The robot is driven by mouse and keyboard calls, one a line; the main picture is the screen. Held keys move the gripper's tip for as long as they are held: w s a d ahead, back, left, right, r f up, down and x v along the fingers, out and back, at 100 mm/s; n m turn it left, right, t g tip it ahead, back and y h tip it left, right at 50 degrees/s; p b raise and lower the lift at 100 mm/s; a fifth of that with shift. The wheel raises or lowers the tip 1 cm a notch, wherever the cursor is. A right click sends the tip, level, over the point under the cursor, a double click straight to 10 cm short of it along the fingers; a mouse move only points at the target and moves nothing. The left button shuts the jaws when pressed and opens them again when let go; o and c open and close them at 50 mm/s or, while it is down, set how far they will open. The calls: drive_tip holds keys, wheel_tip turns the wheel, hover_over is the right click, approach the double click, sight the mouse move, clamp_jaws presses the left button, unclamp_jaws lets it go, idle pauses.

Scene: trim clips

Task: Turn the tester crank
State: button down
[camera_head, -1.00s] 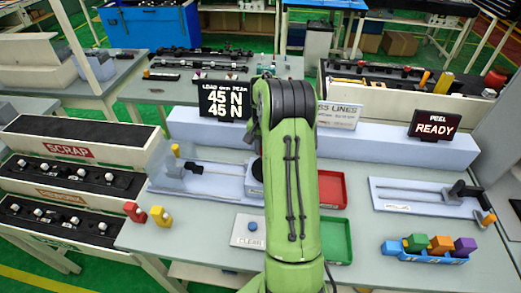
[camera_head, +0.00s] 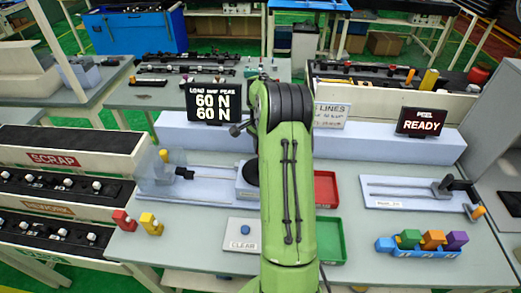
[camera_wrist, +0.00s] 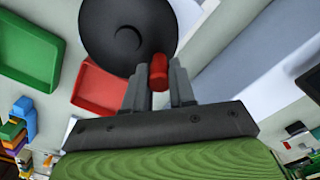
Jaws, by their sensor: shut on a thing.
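The crank is a black disc (camera_wrist: 110,30) with a red knob (camera_wrist: 158,72), seen close in the wrist view. My gripper (camera_wrist: 158,85) has its two grey fingers on either side of the knob and is shut on it. In the head view the tester (camera_head: 225,180) is a pale blue bench unit with a rod and dark clamp under a clear cover. My green arm hides most of the crank and my gripper there. The tester's display (camera_head: 213,103) reads 60 N on both lines, under load and peak.
A red tray (camera_head: 327,188) and a green tray (camera_head: 330,240) lie right of my arm. A plate marked CLEAR with a blue button (camera_head: 244,230) lies left of it. A blue clip rack (camera_head: 420,250) and the READY display (camera_head: 421,122) are at right. Scrap bins (camera_head: 55,160) stand left.

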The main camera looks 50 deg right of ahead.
drive_tip(key=shift+d+r, duration=0.1)
idle(0.3)
drive_tip(key=c, duration=0.9)
unclamp_jaws()
drive_tip(key=shift+c, duration=0.2)
wheel_tip(320, 180, up, 16)
drive_tip(key=p, duration=0.2)
drive_tip(key=shift+f, duration=0.2)
